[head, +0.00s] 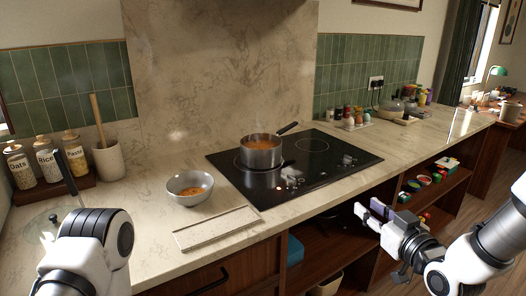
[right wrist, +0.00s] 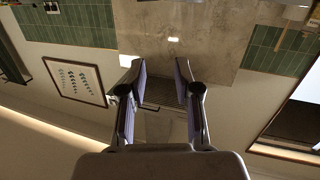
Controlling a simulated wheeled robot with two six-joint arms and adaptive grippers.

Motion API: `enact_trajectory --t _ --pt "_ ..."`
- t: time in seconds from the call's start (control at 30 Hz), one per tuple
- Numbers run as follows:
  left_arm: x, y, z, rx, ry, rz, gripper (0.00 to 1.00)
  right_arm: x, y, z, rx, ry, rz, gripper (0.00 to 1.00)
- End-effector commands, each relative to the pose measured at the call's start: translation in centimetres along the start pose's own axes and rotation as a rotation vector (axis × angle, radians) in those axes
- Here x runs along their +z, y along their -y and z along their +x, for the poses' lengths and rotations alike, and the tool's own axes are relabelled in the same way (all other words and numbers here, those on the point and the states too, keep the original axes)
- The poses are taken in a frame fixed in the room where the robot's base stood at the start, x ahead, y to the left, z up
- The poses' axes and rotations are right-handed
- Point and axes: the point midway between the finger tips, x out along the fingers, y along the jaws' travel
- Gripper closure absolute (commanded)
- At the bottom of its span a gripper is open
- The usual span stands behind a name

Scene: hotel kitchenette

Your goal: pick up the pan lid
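A clear, round glass lid (head: 38,228), which I take for the pan lid, lies on the counter at the far left in the head view. My left arm partly covers it. A thin dark bar (head: 66,173) stands above this arm; I cannot tell whether it is a left gripper finger. The left fingertips do not show clearly. My right gripper (head: 368,211) is in front of the counter at the right, far from the lid. In the right wrist view its fingers (right wrist: 162,75) are apart with nothing between them. A steaming pot (head: 262,155) stands uncovered on the hob.
A grey bowl of orange food (head: 190,188) and a pale tray (head: 215,228) lie between lid and hob (head: 320,180). Jars (head: 47,163) and a utensil crock (head: 108,160) stand behind the lid. Spice jars (head: 349,117) are at the back right. Open shelves (head: 435,185) are below.

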Motion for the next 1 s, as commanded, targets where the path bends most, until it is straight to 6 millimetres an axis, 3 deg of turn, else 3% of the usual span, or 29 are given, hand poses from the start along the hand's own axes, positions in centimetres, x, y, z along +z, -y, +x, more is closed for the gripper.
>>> enact_trajectory --t 0.27,0.37,0.47,0.53,0.6,0.7,0.8,1.0 --pt "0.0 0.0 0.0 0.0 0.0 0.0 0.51 0.1 0.0 0.0 0.0 0.002 0.001 0.68" --pt "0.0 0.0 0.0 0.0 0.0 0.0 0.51 1.9 0.3 0.1 -0.005 0.036 0.008 0.68" --pt "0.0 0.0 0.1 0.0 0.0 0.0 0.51 8.4 1.4 -0.1 -0.022 0.161 0.031 0.68" --pt "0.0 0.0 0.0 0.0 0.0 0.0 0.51 15.2 2.9 -1.4 -0.037 0.306 0.057 0.68" --pt "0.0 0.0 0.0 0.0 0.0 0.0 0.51 21.6 4.3 -3.5 -0.04 0.461 0.086 0.68" --pt "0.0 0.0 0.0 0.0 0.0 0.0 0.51 28.3 6.0 -7.2 -0.033 0.651 0.123 0.68" --pt "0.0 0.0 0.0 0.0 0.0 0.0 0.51 33.4 7.3 -11.0 -0.019 0.818 0.156 0.68" --pt "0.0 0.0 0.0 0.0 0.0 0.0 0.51 39.7 9.2 -18.4 0.029 1.1 0.213 0.68"
